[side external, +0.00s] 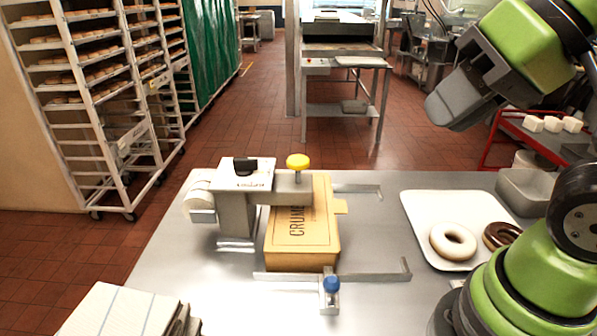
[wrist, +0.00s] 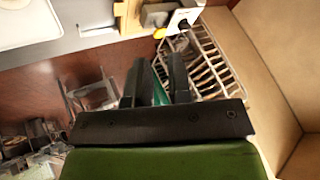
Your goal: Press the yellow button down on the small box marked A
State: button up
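A round yellow button (side external: 298,162) sits upright on a short stem on a metal arm, just above a flat tan carton (side external: 303,240) on the steel table. The arm joins a small grey stand with a white top (side external: 246,176) carrying a black part; I cannot read a letter A there. In the wrist view the yellow button (wrist: 160,33) is small, near the top, beyond the fingertips. My gripper (wrist: 157,62) has two dark fingers with an empty gap between them. In the side view the grey end of my arm is up at the right, well clear of the button.
A blue knob (side external: 331,284) is on a metal guide at the table's front. A white tray (side external: 418,204) with two doughnuts lies at the right. A pad of paper (side external: 118,312) is at the front left. Racks stand behind at the left.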

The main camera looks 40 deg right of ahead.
jog(key=shift+w+r, duration=0.25)
grip_shut()
jog(key=w+r+m+g, duration=0.2)
jog(key=w+r+m, duration=0.2)
jog(key=w+m, duration=0.15)
jog(key=m+g+h, duration=0.2)
jog(key=m+g, duration=0.3)
jog(key=m, duration=1.2)
send_over(298, 158)
notch_tip(298, 158, down, 5)
jog(key=shift+r, duration=0.15)
notch_tip(298, 158, down, 14)
